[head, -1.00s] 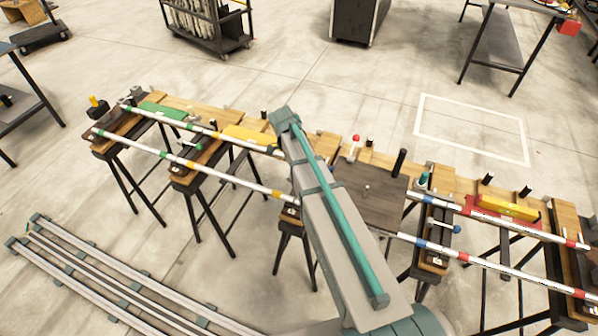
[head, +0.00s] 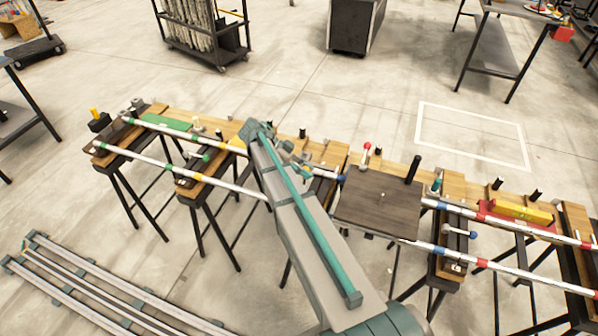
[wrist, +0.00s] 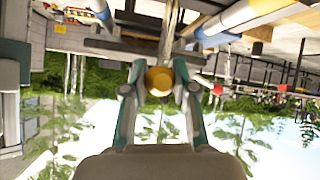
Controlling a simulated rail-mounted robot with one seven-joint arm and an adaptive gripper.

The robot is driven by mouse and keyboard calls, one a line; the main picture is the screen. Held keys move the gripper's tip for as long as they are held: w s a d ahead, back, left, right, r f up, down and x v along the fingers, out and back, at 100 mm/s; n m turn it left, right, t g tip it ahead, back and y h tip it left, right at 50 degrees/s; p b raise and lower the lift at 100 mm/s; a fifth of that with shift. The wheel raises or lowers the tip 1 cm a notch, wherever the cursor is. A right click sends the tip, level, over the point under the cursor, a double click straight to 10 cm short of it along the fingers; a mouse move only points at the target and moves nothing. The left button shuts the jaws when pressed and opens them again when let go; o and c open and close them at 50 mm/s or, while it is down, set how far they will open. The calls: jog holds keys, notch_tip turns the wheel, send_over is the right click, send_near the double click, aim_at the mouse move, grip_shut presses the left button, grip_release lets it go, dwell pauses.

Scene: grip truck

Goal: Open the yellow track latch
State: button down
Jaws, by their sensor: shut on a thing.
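A round yellow knob (wrist: 159,80), seen end-on, sits between the two fingertips of my gripper (wrist: 160,88) in the wrist view. The fingers are shut on it from both sides. Behind the knob, a dark bar and a metal rod show; how the latch is turned cannot be made out. In the head view, my gripper (head: 299,168) shows partly beside my arm, over the middle of the bench row. My arm hides the yellow latch and part of the yellow plate (head: 238,142) there.
Two striped rails run along the benches, the front one (head: 148,160) passing under my arm. A dark board (head: 378,204) with a black post (head: 413,169) stands to the right. A red-topped lever (head: 366,146) rises behind it. Loose rails (head: 95,290) lie on the floor at left.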

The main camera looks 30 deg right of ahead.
dwell(0.3)
jog(key=c, duration=0.9)
grip_release()
